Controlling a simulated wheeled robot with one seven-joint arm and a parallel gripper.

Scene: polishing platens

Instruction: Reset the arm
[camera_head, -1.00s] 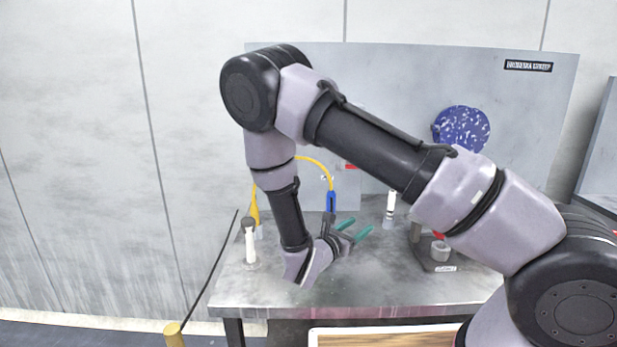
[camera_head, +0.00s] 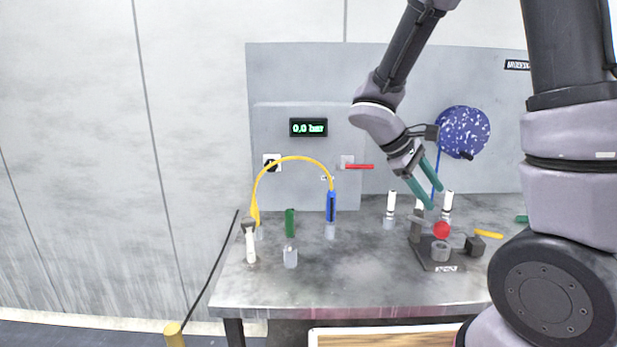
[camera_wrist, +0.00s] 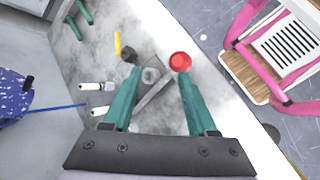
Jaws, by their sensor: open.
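My gripper (camera_head: 436,192) is raised above the right part of the metal table (camera_head: 270,295), its two green fingers spread and pointing down. In the wrist view my gripper (camera_wrist: 153,92) is open, with nothing between the fingertips. A small dark stand with a red ball-like knob (camera_head: 441,230) is on the table beyond the fingertips. The red knob also shows in the wrist view (camera_wrist: 180,62), near the right finger.
White-topped bottles (camera_head: 391,205) stand behind the stand. A blue speckled disc (camera_head: 462,131) hangs on the grey back panel. A yellow hose (camera_head: 295,158) arches at left, below a gauge reading "0,0 bar" (camera_head: 308,127). The table's front middle is clear.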

